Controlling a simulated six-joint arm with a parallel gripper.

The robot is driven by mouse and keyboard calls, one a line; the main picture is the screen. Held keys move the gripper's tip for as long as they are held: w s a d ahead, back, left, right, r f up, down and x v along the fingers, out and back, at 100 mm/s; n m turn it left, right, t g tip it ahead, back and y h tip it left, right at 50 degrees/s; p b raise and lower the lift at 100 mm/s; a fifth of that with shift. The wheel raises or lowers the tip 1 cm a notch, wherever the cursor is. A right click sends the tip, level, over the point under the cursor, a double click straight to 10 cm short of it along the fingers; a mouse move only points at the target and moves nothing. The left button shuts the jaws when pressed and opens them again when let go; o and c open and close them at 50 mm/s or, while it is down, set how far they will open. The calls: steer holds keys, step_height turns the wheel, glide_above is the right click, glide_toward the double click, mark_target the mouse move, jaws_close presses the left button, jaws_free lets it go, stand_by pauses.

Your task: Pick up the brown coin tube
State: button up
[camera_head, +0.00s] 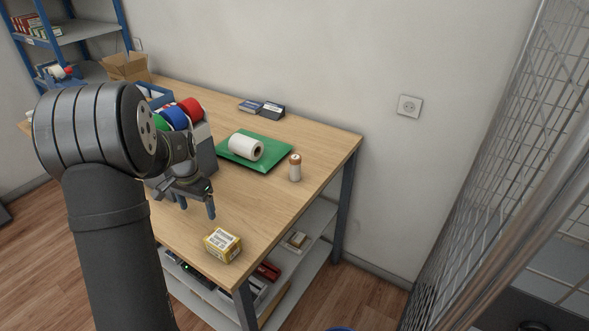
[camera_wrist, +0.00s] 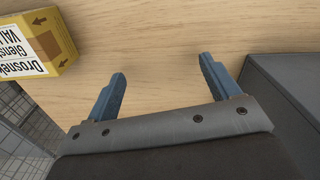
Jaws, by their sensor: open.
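My gripper (camera_head: 197,207) is over the table's front left part, well to the left of the tube and lower in the picture. In the wrist view, the gripper (camera_wrist: 162,68) has its two blue fingers wide apart with only bare wood between them. The tube does not show in the wrist view.
A yellow box (camera_head: 222,245) sits at the near corner, also in the wrist view (camera_wrist: 38,42). A green mailer (camera_head: 270,162) carries a white roll (camera_head: 246,147) left of the tube. A grey box (camera_wrist: 285,95) stands beside my gripper. Bare table (camera_head: 255,205) lies between gripper and tube.

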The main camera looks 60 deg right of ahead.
steer(key=c, duration=0.4)
steer(key=shift+o, duration=0.2)
steer(key=shift+m, duration=0.4)
steer(key=d+r, duration=0.1)
steer(key=d, duration=0.2)
steer(key=d+r, duration=0.1)
steer(key=d, duration=0.1)
steer(key=d+r, duration=0.1)
steer(key=d, duration=0.2)
steer(key=shift+s+d+r, duration=0.1)
steer(key=shift+d+r, duration=0.1)
steer(key=shift+d, duration=0.15)
steer(key=s+d+r, duration=0.2)
steer(key=d+r, duration=0.2)
steer(key=d, duration=0.4)
steer(key=m, duration=0.3)
glide_toward(296, 157)
step_height(296, 157, down, 10)
steer(key=shift+f, duration=0.1)
steer(key=shift+w+a+f, duration=0.1)
steer(key=shift+f, duration=1.15)
steer(key=shift+a+f, duration=0.1)
steer(key=shift+f, duration=1.15)
